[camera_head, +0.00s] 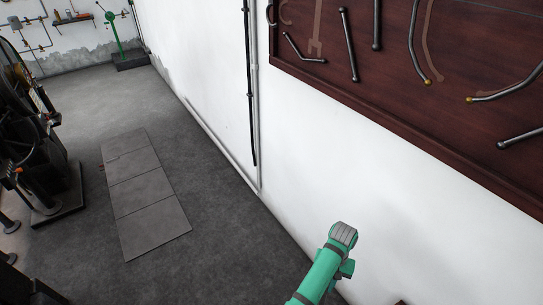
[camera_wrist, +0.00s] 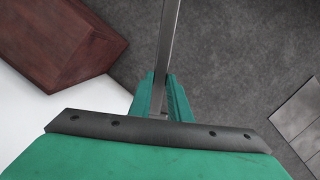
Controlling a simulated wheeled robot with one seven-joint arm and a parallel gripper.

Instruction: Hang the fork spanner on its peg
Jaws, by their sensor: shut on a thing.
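My gripper (camera_wrist: 161,92) shows in the wrist view with its green fingers shut on a flat grey metal bar, the handle of the fork spanner (camera_wrist: 168,40). The bar runs up out of the top of the picture, so its far end is hidden. The dark red-brown tool board (camera_head: 400,110) hangs on the white wall at the upper right of the head view. A light brown spanner-shaped outline (camera_head: 316,30) is bare near its left side. I cannot make out a peg there. In the head view my arm is below the board, and the spanner cannot be seen.
Several grey rods hang on the board, such as one right of the outline (camera_head: 349,45). The board's corner (camera_wrist: 70,50) shows at the wrist view's left. Pipes (camera_head: 254,90) run down the wall.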

